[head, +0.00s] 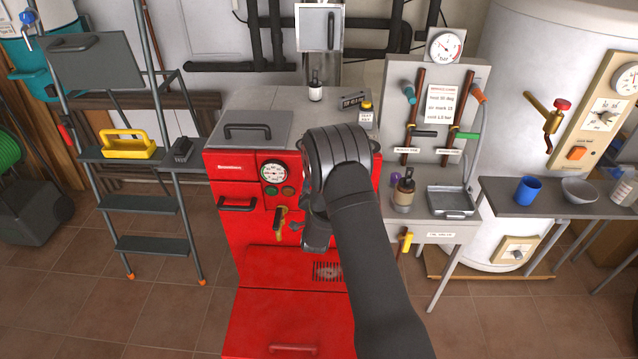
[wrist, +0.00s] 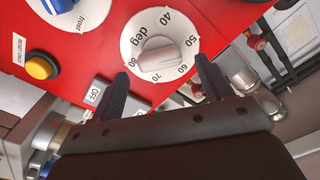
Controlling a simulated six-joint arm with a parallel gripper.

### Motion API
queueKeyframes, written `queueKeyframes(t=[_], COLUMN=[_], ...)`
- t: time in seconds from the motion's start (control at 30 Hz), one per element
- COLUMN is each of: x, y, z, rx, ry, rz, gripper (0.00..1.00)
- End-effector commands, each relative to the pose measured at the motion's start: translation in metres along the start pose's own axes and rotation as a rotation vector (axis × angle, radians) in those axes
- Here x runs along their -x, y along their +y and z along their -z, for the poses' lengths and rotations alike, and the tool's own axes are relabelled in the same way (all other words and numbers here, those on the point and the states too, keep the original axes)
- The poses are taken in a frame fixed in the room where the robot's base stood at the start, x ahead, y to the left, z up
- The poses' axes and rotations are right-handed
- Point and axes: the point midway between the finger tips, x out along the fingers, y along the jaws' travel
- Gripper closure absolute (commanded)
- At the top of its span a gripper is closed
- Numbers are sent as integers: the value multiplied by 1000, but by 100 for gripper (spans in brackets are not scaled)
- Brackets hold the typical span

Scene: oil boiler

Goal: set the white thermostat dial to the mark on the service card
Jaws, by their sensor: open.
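The white thermostat dial (wrist: 159,56) shows in the wrist view on the red boiler panel, with "deg" and numbers from 40 to 80 around its ribbed knob. The knob's exact setting is hard to read. My gripper (wrist: 163,82) is open and empty, its two dark fingers apart just below the knob in the picture, with the knob between their lines. Contact cannot be told. In the head view my arm hides the dial. The service card (head: 441,105) stands on the grey board at right; its small text has a "heat" line in degrees, too small to read surely.
In the wrist view, a blue-knobbed "frost" dial (wrist: 75,10), a yellow button (wrist: 41,67) and an OFF switch (wrist: 97,92) lie left of the dial. Valves and pipes (wrist: 262,42) stand at right. The red boiler (head: 240,190) fills the middle of the head view.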

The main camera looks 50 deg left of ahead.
Motion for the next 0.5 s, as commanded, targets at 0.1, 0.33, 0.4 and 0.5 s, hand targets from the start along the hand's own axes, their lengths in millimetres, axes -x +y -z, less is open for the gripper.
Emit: queueKeyframes(t=[0.1,0.33,0.4,0.5], x=[-15,-27,-28,-28], y=[0,0,0,0], z=[0,0,0,0], rx=[0,0,0,0], ry=[0,0,0,0], rz=[0,0,1,0], gripper=[27,27,27,27])
